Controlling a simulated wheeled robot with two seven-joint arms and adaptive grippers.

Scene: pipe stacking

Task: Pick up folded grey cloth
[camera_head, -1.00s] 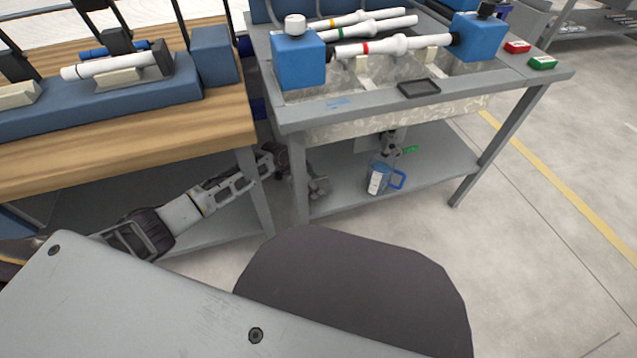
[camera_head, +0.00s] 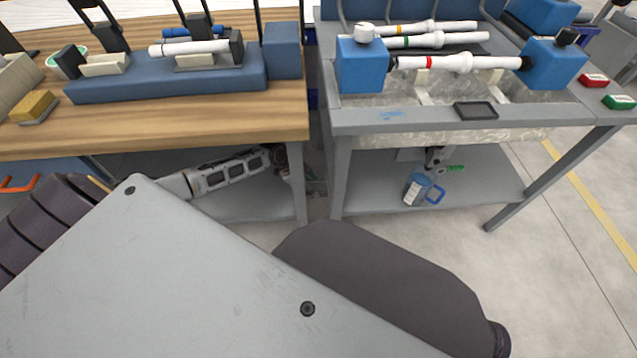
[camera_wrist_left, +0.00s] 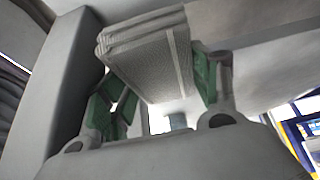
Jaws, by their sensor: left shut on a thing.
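The folded grey cloth (camera_wrist_left: 150,50) fills the upper middle of the left wrist view as a stack of several layers with a woven face. My left gripper (camera_wrist_left: 157,84) is shut on it, with green-padded fingers on its left and right sides. In the head view my left arm reaches in below the wooden table, and my left gripper (camera_head: 294,170) shows only partly near the gap between the tables. The cloth cannot be made out there. My right gripper is not in view.
A wooden workbench (camera_head: 150,135) stands left, and a grey metal table (camera_head: 350,118) with blue blocks and white pipes (camera_head: 460,63) stands right. A blue jug (camera_head: 417,190) sits on its lower shelf (camera_head: 470,185). Table legs stand close to my left gripper. Floor at right is clear.

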